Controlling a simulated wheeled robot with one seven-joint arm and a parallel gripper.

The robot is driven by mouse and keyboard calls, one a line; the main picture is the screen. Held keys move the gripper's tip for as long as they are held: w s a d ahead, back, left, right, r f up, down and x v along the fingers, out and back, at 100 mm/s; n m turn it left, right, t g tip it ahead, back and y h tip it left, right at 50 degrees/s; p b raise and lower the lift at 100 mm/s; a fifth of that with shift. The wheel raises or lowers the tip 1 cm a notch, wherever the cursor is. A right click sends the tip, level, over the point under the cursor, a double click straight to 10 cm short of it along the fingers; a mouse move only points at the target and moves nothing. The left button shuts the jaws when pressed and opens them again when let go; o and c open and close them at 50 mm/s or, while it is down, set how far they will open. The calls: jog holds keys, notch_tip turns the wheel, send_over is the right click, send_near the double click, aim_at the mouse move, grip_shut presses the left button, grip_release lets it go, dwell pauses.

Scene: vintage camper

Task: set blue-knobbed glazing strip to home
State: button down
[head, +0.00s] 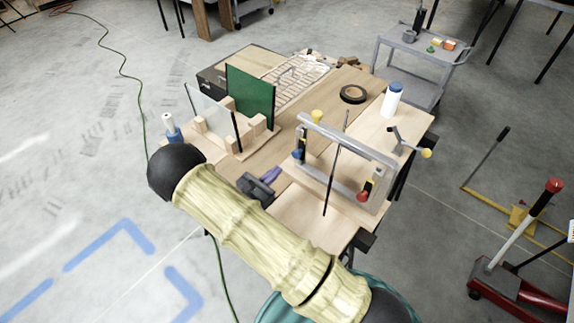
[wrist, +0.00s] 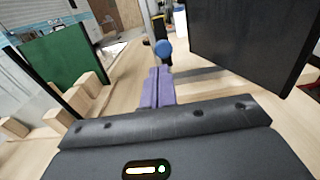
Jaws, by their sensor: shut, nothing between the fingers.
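A grey metal frame (head: 345,140) stands upright on the wooden bench. At its left post is a small strip with a blue knob (head: 297,155); a red knob (head: 362,197) sits low at its right post. In the wrist view the blue knob (wrist: 165,47) shows just beyond my fingertips, with a dark and yellow piece (wrist: 158,24) behind it. My gripper (head: 276,173) has purple fingers, shut and empty, pointing toward the blue knob from the left; the fingers also show in the wrist view (wrist: 160,72). I cannot tell whether they touch the knob.
A dark panel (wrist: 250,40) looms close on the right in the wrist view. A green panel (head: 250,97) stands in a wooden rack left of the frame. A dark rod (head: 331,180) leans before the frame. A white bottle (head: 391,100) and black ring (head: 353,94) stand behind.

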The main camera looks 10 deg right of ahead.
jog(key=b+v, duration=0.1)
jog(key=v, duration=0.6)
jog(key=shift+s+b, duration=0.2)
jog(key=shift+b, duration=0.1)
jog(key=shift+a+f, duration=0.1)
jog(key=s+d+r+m+g+y, duration=0.4)
jog(key=s+d+m+g, duration=0.5)
jog(key=d+m+g, duration=0.35)
jog(key=s+d+r+m+t+y, duration=0.1)
jog(key=s+r+m+t+y, duration=0.2)
jog(key=r+m+y, duration=0.6)
jog(key=s+m, duration=0.1)
jog(key=m, duration=0.3)
jog(key=shift+s+m+y, duration=0.15)
jog(key=shift+m+y, duration=0.15)
jog(key=shift+m, duration=0.05)
